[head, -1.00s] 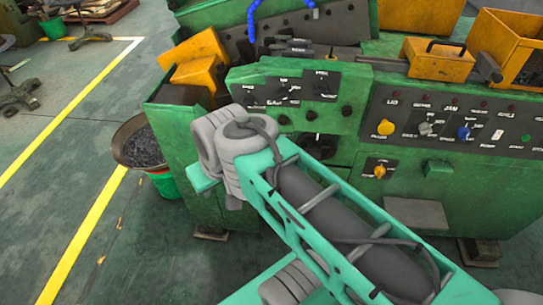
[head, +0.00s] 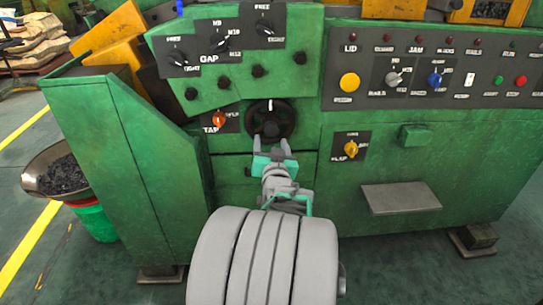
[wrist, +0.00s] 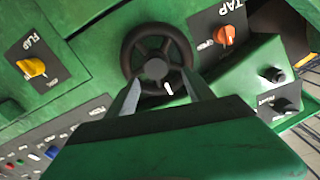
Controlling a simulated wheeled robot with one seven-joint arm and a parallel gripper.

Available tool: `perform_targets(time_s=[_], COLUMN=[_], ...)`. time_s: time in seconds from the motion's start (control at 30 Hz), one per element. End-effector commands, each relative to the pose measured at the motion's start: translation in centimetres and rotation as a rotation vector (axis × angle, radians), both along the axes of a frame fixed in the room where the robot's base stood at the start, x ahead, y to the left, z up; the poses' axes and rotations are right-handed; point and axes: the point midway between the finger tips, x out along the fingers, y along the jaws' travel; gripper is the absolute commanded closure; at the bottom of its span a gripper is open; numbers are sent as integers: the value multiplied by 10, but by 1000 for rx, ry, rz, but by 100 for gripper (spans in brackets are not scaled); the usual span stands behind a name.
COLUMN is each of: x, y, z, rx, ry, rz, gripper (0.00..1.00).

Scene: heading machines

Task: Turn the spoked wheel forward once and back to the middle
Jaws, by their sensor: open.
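The spoked wheel (head: 270,121) is a small black handwheel with a white mark on the green machine's front. In the head view the mark is at its top. My gripper (head: 270,147) is open just below and in front of the wheel, fingers pointing at it. In the wrist view the wheel (wrist: 156,60) shows ahead, its hub and white mark plain, and the open fingers of my gripper (wrist: 160,88) reach toward its near part, one at each side of the mark. I cannot tell whether they touch it.
An orange TAP knob (head: 219,119) sits left of the wheel and a yellow FLAP knob (head: 350,149) right of it. Black GAP knobs (head: 220,42) are above. A grey plate (head: 400,197) juts out at lower right. A bowl of dark bits (head: 62,172) stands at left.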

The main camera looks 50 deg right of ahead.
Motion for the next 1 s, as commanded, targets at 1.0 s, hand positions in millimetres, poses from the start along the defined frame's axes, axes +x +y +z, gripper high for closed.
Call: perform_targets(time_s=[1.0], x=[45], y=[-64], z=[1], rx=[-11], ry=[-17], rz=[-18], gripper=[56])
